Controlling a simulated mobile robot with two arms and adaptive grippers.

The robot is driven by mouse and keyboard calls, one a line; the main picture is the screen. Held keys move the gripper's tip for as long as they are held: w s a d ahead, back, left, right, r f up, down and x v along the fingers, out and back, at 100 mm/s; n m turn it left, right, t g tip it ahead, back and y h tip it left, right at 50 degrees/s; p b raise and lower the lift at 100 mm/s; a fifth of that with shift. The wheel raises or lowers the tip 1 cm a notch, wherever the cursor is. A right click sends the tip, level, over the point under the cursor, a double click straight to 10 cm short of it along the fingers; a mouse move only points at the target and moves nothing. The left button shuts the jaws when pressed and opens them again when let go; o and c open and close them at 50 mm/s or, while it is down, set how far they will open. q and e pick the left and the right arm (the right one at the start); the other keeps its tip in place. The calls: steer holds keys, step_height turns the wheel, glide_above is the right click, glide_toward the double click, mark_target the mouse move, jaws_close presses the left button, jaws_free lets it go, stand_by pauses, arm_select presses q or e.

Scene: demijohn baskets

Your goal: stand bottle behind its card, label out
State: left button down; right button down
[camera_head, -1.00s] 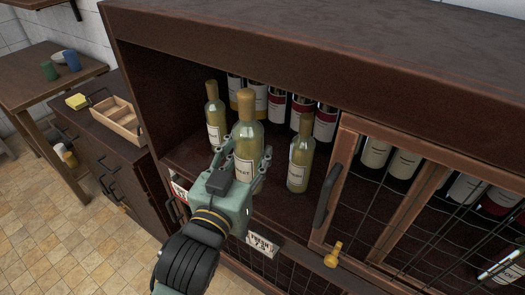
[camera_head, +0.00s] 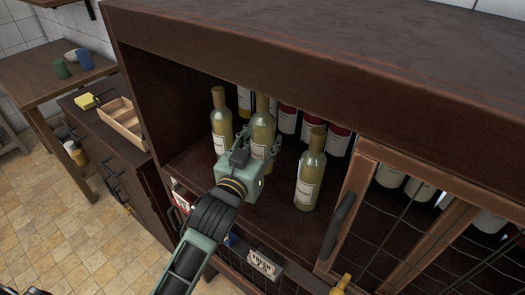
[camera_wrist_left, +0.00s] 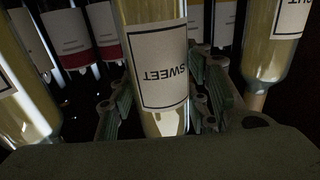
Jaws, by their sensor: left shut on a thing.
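My left gripper (camera_head: 258,152) is shut on a yellow-green wine bottle (camera_head: 263,124) inside the open cabinet bay. The held bottle is upright, between two similar bottles. In the left wrist view its label (camera_wrist_left: 165,68) reads "SWEET", upside down in that picture, and faces the wrist. The gripper hides its lower part in the head view, so I cannot tell whether its base touches the shelf. A white price card (camera_head: 265,263) hangs on the shelf's front edge, and a red and white card (camera_head: 180,200) is further left.
One pale bottle (camera_head: 221,122) stands left of the held one and another (camera_head: 311,172) stands right. Dark red-labelled bottles (camera_head: 287,120) stand behind. A wire-mesh door (camera_head: 410,215) with a dark handle (camera_head: 338,225) is at the right. The cabinet top overhangs the bay.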

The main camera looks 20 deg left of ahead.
mark_target(262, 151)
arm_select(q)
steer(key=shift+w+a, duration=0.1)
steer(key=shift+w, duration=0.1)
steer(key=shift+f, duration=0.2)
step_height(262, 151, down, 3)
steer(key=shift+f+p, duration=0.1)
steer(key=shift+p, duration=0.2)
steer(key=shift+f, duration=0.35)
steer(key=c, duration=0.9)
jaws_free()
steer(key=shift+f, duration=0.15)
steer(key=shift+c, duration=0.2)
arm_select(e)
steer(key=shift+w+d+r, duration=0.2)
steer(key=shift+d+r, duration=0.05)
steer(key=shift+d, duration=0.15)
steer(key=shift+w, duration=0.1)
